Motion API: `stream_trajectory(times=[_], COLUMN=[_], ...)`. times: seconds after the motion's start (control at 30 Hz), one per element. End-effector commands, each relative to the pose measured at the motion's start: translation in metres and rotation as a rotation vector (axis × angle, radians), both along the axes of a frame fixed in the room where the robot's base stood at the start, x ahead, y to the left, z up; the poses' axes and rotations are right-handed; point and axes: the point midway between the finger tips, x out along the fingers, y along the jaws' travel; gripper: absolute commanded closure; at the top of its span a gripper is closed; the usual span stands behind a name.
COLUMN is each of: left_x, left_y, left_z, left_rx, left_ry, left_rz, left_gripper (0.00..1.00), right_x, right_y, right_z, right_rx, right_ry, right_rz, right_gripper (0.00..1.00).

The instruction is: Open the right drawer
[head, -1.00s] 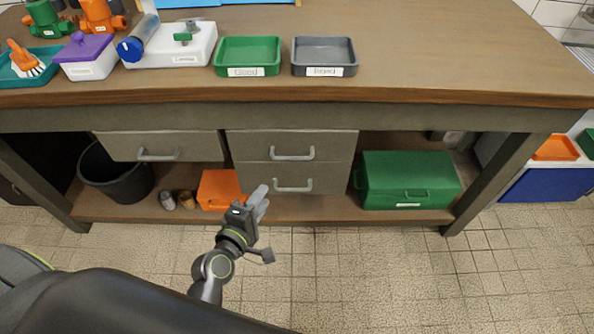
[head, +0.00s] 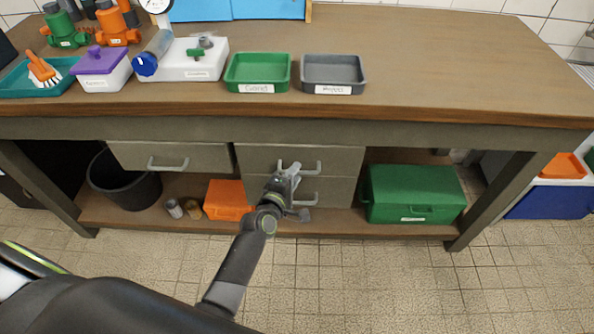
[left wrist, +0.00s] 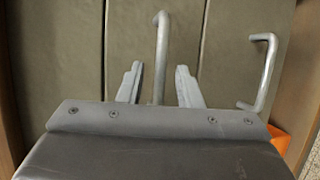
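The right drawer (head: 258,157) is the upper grey-fronted drawer of the right stack under the bench, and it looks shut. Its metal bar handle (head: 312,167) is partly hidden by my left gripper (head: 289,170) in the head view. In the left wrist view my left gripper (left wrist: 158,84) is open, with a finger on either side of the line of this handle (left wrist: 161,45). The handle runs between the fingers, and I cannot tell whether they touch it. My right gripper is not in view.
A lower drawer (head: 335,192) with its own handle (left wrist: 265,72) sits just below. A left drawer (head: 205,157) is shut beside the stack. An orange box (head: 228,200), black bucket (head: 120,185) and green toolbox (head: 415,195) stand on the low shelf. The floor in front is clear.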

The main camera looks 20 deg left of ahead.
Motion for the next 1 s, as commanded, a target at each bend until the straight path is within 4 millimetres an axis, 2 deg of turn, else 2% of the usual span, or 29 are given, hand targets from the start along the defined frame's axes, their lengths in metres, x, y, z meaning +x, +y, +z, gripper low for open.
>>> stream_trajectory(times=[0.2,0.57,0.8,1.0], left_x=[0.018,0.020,0.020,0.020], left_y=[-0.002,-0.002,-0.002,-0.002], left_z=[-0.004,-0.004,-0.004,-0.005], left_rx=[0.002,0.002,0.001,0.001], left_ry=[0.001,0.001,0.001,0.001], left_rz=[0.000,0.000,0.000,0.000], left_gripper=[0.68,0.68,1.00,1.00], right_x=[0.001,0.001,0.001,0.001], right_y=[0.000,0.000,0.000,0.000], right_z=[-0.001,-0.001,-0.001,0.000], right_rx=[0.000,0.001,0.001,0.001], right_ry=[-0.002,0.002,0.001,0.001], right_rz=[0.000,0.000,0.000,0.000], right_gripper=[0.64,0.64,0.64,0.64])
